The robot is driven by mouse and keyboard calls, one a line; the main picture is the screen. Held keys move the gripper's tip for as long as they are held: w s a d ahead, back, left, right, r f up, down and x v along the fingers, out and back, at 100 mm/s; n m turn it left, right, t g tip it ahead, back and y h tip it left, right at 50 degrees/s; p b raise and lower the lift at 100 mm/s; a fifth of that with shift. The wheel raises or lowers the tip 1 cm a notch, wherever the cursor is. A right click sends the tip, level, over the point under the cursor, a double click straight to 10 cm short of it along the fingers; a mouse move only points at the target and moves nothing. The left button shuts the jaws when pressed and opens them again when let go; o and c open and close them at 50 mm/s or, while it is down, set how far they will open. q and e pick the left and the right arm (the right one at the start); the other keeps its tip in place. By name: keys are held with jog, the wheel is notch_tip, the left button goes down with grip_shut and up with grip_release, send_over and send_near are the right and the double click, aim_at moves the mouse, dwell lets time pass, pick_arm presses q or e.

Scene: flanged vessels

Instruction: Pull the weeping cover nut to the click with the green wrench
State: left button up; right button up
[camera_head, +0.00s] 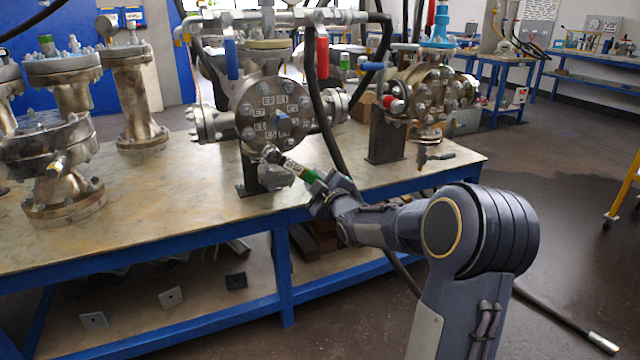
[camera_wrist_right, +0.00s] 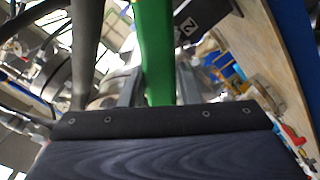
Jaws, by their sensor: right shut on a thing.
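A vessel with a round bolted cover (camera_head: 268,112) stands on the bench, ringed by nuts with small numbered labels. My right gripper (camera_head: 325,188) is shut on the green wrench (camera_head: 307,174), in front of and below the cover. The wrench slants up to the left, and its head (camera_head: 271,154) is at the cover's lower edge. I cannot tell whether it is seated on a nut, or which nut weeps. In the right wrist view the green handle (camera_wrist_right: 155,55) runs up between the fingers. My left gripper is not in view.
A second flanged vessel (camera_head: 430,90) stands to the right, with hoses hanging near both. Several flanged fittings (camera_head: 55,165) stand at the left of the blue-framed bench (camera_head: 150,228). A black hose (camera_head: 330,130) hangs close behind the wrench. The bench front is clear.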

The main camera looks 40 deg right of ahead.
jog(key=shift+w+a+f+m+b, duration=0.15)
jog(key=shift+a+f+m+b, duration=0.25)
jog(key=shift+a+m+b, duration=0.3)
jog(key=shift+b+v, duration=0.95)
jog(key=shift+v, duration=1.55)
jog(key=shift+d+f, duration=0.1)
